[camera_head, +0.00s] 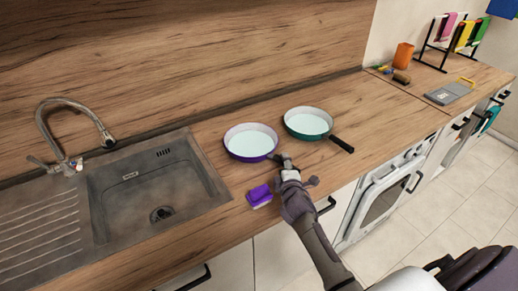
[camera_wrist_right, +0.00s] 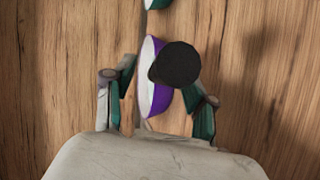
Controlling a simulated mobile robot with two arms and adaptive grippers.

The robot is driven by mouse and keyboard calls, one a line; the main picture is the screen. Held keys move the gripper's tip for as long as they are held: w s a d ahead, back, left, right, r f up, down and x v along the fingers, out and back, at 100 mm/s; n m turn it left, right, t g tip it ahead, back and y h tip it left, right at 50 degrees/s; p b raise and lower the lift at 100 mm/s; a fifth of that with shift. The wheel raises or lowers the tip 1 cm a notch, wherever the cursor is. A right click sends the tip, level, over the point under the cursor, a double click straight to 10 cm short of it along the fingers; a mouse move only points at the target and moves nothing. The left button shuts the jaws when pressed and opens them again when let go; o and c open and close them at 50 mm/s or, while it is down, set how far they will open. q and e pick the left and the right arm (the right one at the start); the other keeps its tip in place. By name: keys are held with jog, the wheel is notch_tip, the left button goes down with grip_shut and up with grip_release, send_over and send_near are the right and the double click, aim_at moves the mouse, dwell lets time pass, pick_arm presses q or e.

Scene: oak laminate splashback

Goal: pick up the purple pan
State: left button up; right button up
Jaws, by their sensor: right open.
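The purple pan (camera_head: 250,143) with a pale inside sits upright on the wooden counter, right of the sink. My right gripper (camera_head: 285,160) is at the pan's right side, over its handle, which it largely hides in the head view. In the right wrist view the purple pan (camera_wrist_right: 161,100) and its dark round handle end (camera_wrist_right: 176,64) show between the two spread fingers of my right gripper (camera_wrist_right: 158,88). The gripper is open; I cannot tell whether a finger touches the handle. My left gripper is not in view.
A green pan (camera_head: 308,122) with a black handle (camera_head: 342,145) stands close behind on the right. A purple sponge (camera_head: 259,195) lies near the counter's front edge. The sink (camera_head: 155,190) is on the left. An orange cup (camera_head: 403,56) and a rack stand far right.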

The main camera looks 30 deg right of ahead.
jog(key=shift+x, duration=1.1)
jog(key=shift+a, duration=0.1)
jog(key=shift+s, duration=0.1)
jog(key=shift+r, duration=0.1)
jog(key=shift+c, duration=1.2)
grip_shut()
jog(key=shift+r, duration=0.1)
